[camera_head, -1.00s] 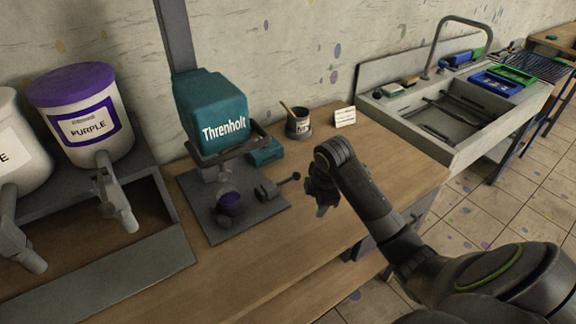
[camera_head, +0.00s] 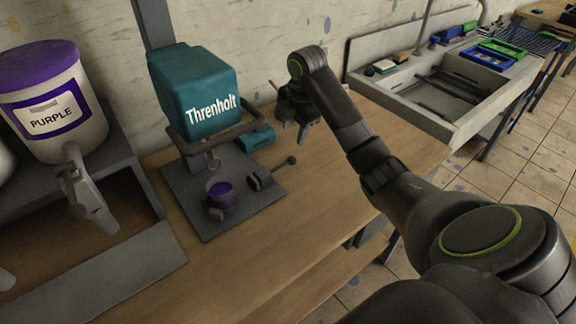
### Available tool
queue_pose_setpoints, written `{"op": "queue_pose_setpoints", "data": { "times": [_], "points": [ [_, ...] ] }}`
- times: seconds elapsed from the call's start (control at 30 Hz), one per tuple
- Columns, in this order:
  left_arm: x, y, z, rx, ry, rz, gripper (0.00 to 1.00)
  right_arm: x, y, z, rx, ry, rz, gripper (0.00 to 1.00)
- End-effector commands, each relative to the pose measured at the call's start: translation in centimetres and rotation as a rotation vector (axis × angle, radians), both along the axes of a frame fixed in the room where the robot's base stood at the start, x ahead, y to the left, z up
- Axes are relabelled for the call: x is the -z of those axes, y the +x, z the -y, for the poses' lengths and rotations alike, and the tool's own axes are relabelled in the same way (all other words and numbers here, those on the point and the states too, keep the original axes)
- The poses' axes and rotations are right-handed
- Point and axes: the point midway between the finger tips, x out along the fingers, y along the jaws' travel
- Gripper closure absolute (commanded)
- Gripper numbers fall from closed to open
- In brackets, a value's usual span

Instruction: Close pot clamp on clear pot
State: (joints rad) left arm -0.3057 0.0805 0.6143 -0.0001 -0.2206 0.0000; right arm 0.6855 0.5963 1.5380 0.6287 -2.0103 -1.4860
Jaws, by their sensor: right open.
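A small clear pot with purple contents (camera_head: 220,193) stands on the grey base plate of the teal Threnholt machine (camera_head: 205,95). A dark clamp (camera_head: 258,181) with a rod ending in a round knob (camera_head: 292,160) sits on the plate just right of the pot. A gap shows between clamp and pot, so the clamp looks open. My right gripper (camera_head: 295,122) is open and empty, pointing down beyond and above the clamp knob, apart from it. It hides the dark cup behind it. My left gripper is out of view.
A white tub labelled PURPLE (camera_head: 52,105) sits on a grey stand at left, with a spout (camera_head: 88,195). A sink (camera_head: 440,95) with tools and coloured trays is at the back right. The wooden worktop (camera_head: 240,275) is clear in front of the machine.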

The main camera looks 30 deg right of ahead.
Motion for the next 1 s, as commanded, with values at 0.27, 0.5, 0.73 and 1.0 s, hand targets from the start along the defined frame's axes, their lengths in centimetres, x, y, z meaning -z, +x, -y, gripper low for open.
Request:
{"op": "queue_pose_setpoints", "data": {
  "times": [0.27, 0.5, 0.73, 1.0],
  "points": [
    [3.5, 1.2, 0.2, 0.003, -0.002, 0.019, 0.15, 5.1, 0.8, -0.2, 0.001, 0.002, -0.002, 0.55],
    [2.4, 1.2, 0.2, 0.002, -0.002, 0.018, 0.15, 9.3, 1.8, -0.3, 0.001, 0.003, -0.004, 0.55],
    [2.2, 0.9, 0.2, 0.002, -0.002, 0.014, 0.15, 12.2, 2.4, -0.3, 0.001, 0.002, -0.002, 0.55],
    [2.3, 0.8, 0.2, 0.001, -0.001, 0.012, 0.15, 12.9, 2.5, -0.2, 0.000, -0.001, 0.001, 0.55]
  ]
}}
